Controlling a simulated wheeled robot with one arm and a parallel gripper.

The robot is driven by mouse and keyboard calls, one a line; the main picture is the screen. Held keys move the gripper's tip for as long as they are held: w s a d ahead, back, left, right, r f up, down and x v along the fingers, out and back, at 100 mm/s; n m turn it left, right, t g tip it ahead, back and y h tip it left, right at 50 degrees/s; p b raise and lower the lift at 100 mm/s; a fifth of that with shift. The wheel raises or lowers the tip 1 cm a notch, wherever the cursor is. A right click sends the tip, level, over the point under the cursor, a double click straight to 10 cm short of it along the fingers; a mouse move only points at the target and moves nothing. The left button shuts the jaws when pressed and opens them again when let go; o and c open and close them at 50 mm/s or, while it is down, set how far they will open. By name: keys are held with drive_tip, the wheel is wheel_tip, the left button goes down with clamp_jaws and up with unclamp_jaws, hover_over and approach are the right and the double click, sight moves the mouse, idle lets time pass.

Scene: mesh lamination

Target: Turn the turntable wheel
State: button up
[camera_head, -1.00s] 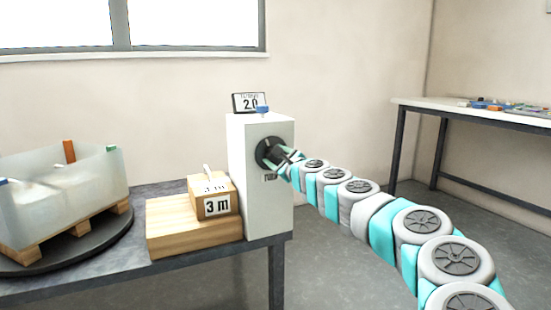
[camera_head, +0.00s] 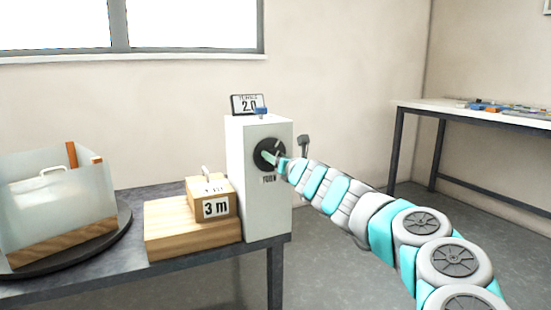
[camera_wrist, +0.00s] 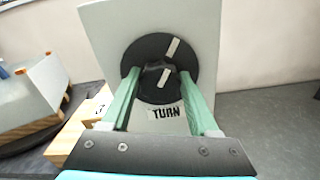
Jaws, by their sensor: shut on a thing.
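The turntable wheel is a black disc (camera_head: 267,152) on the face of a white box (camera_head: 247,185), with a "TURN" label below it. In the wrist view the wheel (camera_wrist: 182,83) has a dark central knob (camera_wrist: 152,76) and pale marks. My gripper (camera_wrist: 154,85) has green fingers on both sides of the knob and is shut on it. It also shows at the wheel in the head view (camera_head: 277,160). The round dark turntable (camera_head: 122,228) is at the left and carries a translucent bin (camera_head: 85,205) on a wooden base.
Wooden blocks, one marked "3 m" (camera_head: 215,207), stand between turntable and box on the grey table (camera_head: 200,262). A small display reading "2.0" (camera_head: 248,103) sits on the box. A side table (camera_head: 500,116) with small items stands at the right. Floor between is clear.

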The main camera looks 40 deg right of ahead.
drive_tip(key=shift+f+m, duration=0.15)
drive_tip(key=shift+m, duration=4.7)
drive_tip(key=shift+f+m, duration=0.2)
drive_tip(key=shift+m, duration=4.7)
drive_tip(key=shift+f+m, duration=0.15)
drive_tip(key=shift+m, duration=4.7)
drive_tip(key=o, duration=1.4)
drive_tip(key=shift+f, duration=0.1)
